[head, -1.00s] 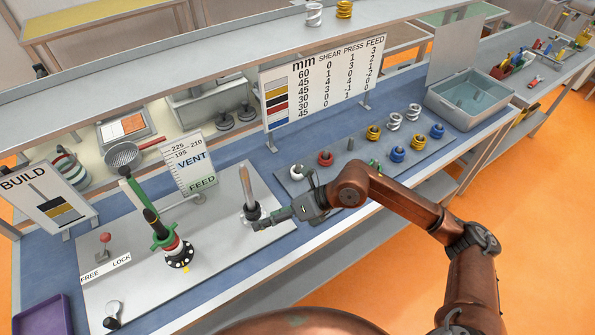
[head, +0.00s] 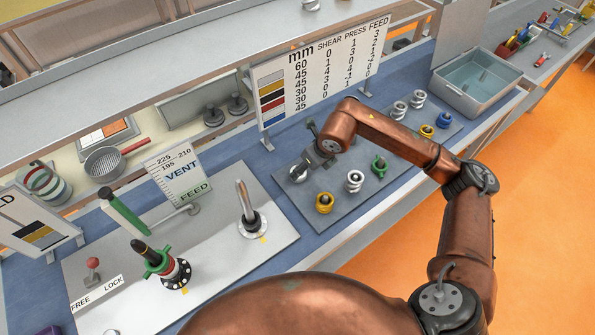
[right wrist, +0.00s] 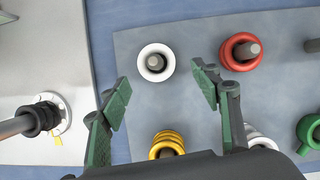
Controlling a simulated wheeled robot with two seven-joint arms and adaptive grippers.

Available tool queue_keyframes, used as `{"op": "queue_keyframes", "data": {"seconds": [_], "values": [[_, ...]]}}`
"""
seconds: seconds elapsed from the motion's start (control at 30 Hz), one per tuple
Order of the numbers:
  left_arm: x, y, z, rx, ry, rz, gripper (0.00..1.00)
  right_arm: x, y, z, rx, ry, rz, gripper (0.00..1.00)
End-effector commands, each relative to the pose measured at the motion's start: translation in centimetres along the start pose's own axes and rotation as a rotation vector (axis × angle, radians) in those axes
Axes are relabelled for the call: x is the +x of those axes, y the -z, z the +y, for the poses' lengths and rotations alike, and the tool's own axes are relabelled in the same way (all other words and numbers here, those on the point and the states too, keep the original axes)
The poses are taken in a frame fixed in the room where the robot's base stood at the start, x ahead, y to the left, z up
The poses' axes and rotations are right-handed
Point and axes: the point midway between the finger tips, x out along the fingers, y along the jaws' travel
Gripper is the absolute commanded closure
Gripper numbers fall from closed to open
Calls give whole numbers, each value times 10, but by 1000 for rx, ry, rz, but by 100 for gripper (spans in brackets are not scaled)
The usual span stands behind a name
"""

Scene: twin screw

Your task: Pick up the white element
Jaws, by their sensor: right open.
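The white element (right wrist: 142,62) is a ring around a short grey peg on the grey peg plate in the right wrist view. In the head view the white element (head: 291,174) shows at the plate's left end, beside my gripper. My right gripper (right wrist: 162,88) is open and empty above the plate. In the wrist view its two green-padded fingertips are apart, with the white ring just beyond them, nearer the left finger. In the head view my right gripper (head: 315,148) is partly hidden by its own arm. My left gripper is not in view.
A red ring (right wrist: 229,53) sits right of the white one. A yellow element (right wrist: 166,146) and a green one (right wrist: 304,130) are nearer the gripper. A flanged shaft (head: 250,218) stands on the light panel at left. A grey bin (head: 478,92) stands right, beyond the plate.

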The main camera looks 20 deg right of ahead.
Motion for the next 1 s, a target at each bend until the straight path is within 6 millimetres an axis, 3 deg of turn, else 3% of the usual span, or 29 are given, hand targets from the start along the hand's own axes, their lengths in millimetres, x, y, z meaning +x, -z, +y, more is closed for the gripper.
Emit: {"op": "queue_keyframes", "data": {"seconds": [0.1,0.23,0.4,0.63,1.0], "values": [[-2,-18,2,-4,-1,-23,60,9,-1,1,0,-1,0,42],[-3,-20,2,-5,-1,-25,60,26,-4,4,1,-2,1,42],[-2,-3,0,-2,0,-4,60,49,-4,4,1,-2,1,42],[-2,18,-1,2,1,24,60,52,-5,4,0,-1,-1,42],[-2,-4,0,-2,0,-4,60,52,-5,4,0,-1,-1,67]]}}
